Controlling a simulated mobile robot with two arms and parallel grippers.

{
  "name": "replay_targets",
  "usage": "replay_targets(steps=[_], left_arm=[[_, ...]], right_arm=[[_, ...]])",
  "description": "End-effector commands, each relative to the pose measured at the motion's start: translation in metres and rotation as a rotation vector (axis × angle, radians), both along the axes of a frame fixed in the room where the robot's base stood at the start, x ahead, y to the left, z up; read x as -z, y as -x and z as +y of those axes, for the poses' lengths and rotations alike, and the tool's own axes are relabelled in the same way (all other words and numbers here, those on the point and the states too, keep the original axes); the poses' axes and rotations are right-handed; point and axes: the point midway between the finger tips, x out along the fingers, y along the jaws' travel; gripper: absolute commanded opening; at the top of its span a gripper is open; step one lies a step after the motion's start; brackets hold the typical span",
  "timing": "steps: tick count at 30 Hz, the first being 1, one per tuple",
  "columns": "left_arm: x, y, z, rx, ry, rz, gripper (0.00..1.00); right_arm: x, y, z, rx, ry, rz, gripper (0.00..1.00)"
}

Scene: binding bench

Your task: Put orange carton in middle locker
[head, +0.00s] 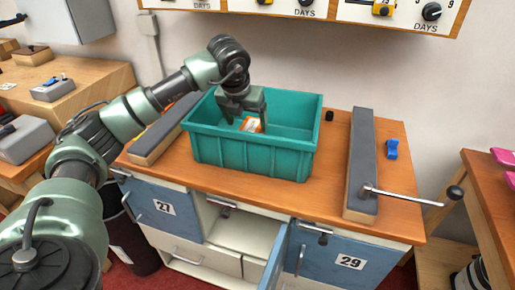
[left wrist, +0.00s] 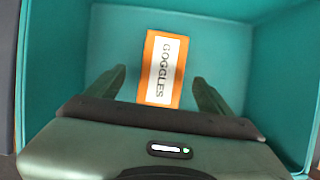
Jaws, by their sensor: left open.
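The orange carton (head: 251,125) has a white label and lies in the teal bin on the bench. In the left wrist view the carton (left wrist: 161,68) reads GOGGLES and lies on the bin floor, a little beyond the fingertips and between their lines. My left gripper (head: 243,117) reaches down into the bin and is open around or just above the carton; in the left wrist view its two fingers (left wrist: 159,82) stand apart with nothing held. The middle locker (head: 240,232) between doors 27 and 29 is open, its door swung outward, and its visible inside looks empty. My right gripper is out of view.
The teal bin (head: 249,156) has high walls around my gripper. Grey-topped bars (head: 361,160) lie at both sides of the bench (head: 328,191). A metal lever (head: 411,197) sticks out at right. The open blue door (head: 275,258) juts out in front of the lockers.

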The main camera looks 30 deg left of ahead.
Motion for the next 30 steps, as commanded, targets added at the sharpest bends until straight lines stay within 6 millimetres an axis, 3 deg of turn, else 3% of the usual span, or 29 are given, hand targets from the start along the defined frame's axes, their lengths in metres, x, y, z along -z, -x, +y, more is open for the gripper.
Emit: replay_targets(steps=[6,10,15,21,30], left_arm=[[0.022,-0.009,0.001,0.001,-0.001,0.003,0.82],[0.039,-0.017,0.0,0.002,-0.001,0.005,0.82],[0.06,-0.026,0.002,0.001,0.0,0.004,0.82],[0.065,-0.028,0.003,0.002,-0.002,0.001,0.82],[0.066,-0.028,0.002,0.003,-0.001,0.001,0.82]], right_arm=[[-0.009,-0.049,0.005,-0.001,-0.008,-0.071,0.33],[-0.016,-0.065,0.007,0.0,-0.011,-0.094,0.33],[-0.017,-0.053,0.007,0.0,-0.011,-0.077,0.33],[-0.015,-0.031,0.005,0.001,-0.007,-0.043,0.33],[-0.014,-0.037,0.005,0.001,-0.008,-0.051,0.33]])
